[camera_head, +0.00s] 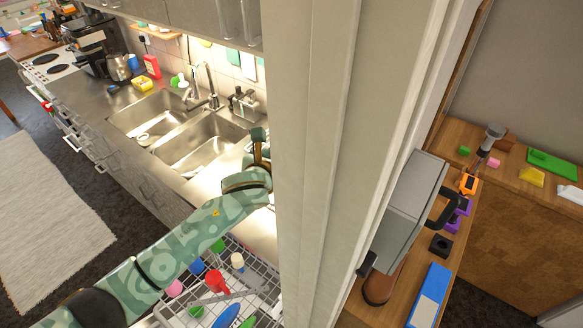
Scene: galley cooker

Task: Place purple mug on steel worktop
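The steel worktop (88,98) runs along the left wall around a double sink. My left arm reaches up from the lower left over the drying rack. Its end (259,145) is above the worktop to the right of the sink, against the edge of a pale pillar. The fingers are too small and partly hidden, so I cannot tell if they are open or hold anything. My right gripper is out of view. I cannot make out a purple mug. Small purple objects (457,214) lie on a wooden surface at the right, but their shape is unclear.
The pale pillar (322,150) fills the middle and blocks the view. A wire drying rack (260,272) with coloured items stands at the bottom. A double sink (195,140), kettle (118,67) and red packet (152,66) are on the left. A grey box (408,205) with a black handle is right.

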